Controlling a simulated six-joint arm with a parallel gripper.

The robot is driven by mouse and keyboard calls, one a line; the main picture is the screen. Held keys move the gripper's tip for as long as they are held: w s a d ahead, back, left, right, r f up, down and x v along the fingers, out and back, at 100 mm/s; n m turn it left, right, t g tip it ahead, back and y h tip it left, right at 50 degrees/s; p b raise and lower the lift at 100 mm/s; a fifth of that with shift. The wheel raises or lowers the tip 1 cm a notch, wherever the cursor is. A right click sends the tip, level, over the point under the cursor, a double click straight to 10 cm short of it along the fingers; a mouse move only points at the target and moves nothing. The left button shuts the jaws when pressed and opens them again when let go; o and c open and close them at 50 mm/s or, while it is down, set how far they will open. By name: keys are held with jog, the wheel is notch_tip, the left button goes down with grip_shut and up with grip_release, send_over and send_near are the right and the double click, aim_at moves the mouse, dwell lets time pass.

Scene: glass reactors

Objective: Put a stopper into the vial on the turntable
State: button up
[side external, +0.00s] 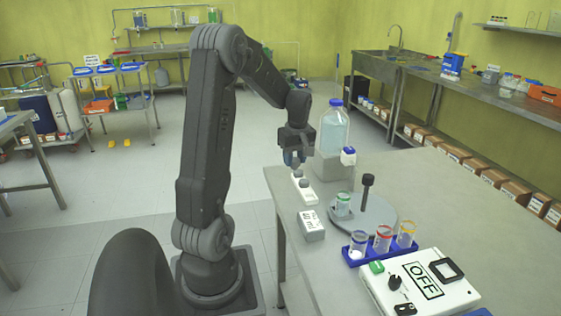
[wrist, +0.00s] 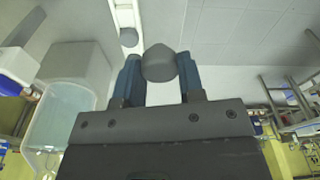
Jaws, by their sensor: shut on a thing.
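My gripper (wrist: 158,75) has its two blue fingers shut on a grey rounded stopper (wrist: 158,63) in the wrist view. In the side view my gripper (side external: 294,160) points down over the far end of a white stopper holder (side external: 309,197). Another grey stopper (wrist: 128,37) sits in the holder. Whether the held stopper is clear of the holder is hard to tell. The round grey turntable (side external: 376,220) stands to the right and nearer the camera. On its left side stands a clear vial (side external: 343,206) with a green band, apart from my gripper.
A capped bottle (side external: 333,130) stands on a grey block (side external: 333,172) right of my gripper. A dark post (side external: 368,186) rises from the turntable. A blue rack (side external: 383,249) with banded vials, a labelled grey box (side external: 312,226) and a control box (side external: 422,285) stand nearby.

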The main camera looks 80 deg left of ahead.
jog(key=shift+w+d+f, duration=0.2)
jog(key=shift+w+d, duration=1.7)
jog(key=shift+w+d+f, duration=0.2)
jog(key=shift+w+d, duration=1.65)
jog(key=shift+w, duration=0.1)
jog(key=shift+w+d+f, duration=0.2)
jog(key=shift+w+d, duration=1.7)
jog(key=shift+f, duration=1.55)
jog(key=o, duration=1.3)
jog(key=shift+c, duration=0.2)
jog(key=shift+r, duration=0.15)
notch_tip(320, 180, up, 7)
